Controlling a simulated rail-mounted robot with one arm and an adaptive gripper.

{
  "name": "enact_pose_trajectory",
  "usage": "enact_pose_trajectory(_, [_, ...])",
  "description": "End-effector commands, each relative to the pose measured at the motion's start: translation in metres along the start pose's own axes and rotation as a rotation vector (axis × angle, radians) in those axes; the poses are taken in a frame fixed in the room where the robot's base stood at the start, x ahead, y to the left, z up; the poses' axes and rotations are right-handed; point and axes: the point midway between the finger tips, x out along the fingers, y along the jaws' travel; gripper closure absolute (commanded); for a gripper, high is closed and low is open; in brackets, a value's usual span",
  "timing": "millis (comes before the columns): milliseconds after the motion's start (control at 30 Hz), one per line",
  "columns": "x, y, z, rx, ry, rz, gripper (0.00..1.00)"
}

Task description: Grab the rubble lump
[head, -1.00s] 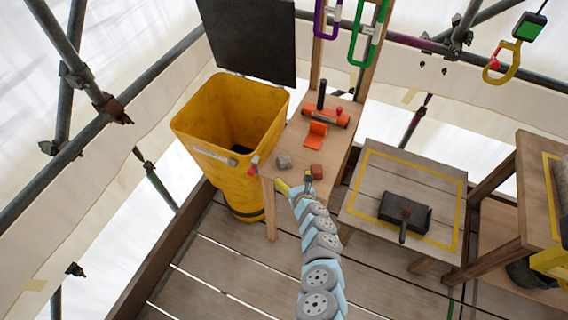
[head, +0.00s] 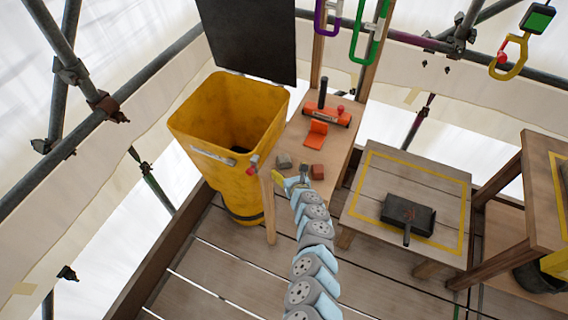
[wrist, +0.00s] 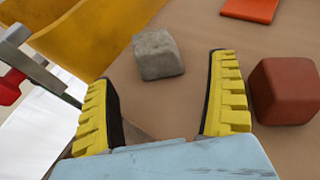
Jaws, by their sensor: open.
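The rubble lump (head: 283,161) is a small grey, rough-edged block on the wooden bench, near the bench's front left corner. In the wrist view the grey lump (wrist: 158,54) lies ahead of my fingertips, between their lines, and is not touched. My gripper (wrist: 165,88) is open and empty, with yellow ridged fingers on either side. In the head view my gripper (head: 290,180) is at the bench's front edge, partly hidden by my own arm.
A reddish-brown block (wrist: 285,90) sits just right of my right finger. A yellow bin (head: 225,130) stands left of the bench (head: 330,150), with a red-knobbed latch (wrist: 12,85) near my left finger. Orange tools (head: 318,130) lie further back.

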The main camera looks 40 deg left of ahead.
Motion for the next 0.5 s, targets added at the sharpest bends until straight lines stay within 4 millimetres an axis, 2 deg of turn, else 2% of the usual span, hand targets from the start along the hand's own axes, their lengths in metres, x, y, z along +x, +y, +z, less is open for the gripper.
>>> enact_pose_trajectory(267, [0.006,0.001,0.001,-0.004,-0.001,0.001,0.10])
enact_pose_trajectory(500, [0.020,0.002,0.001,-0.008,-0.001,0.001,0.10])
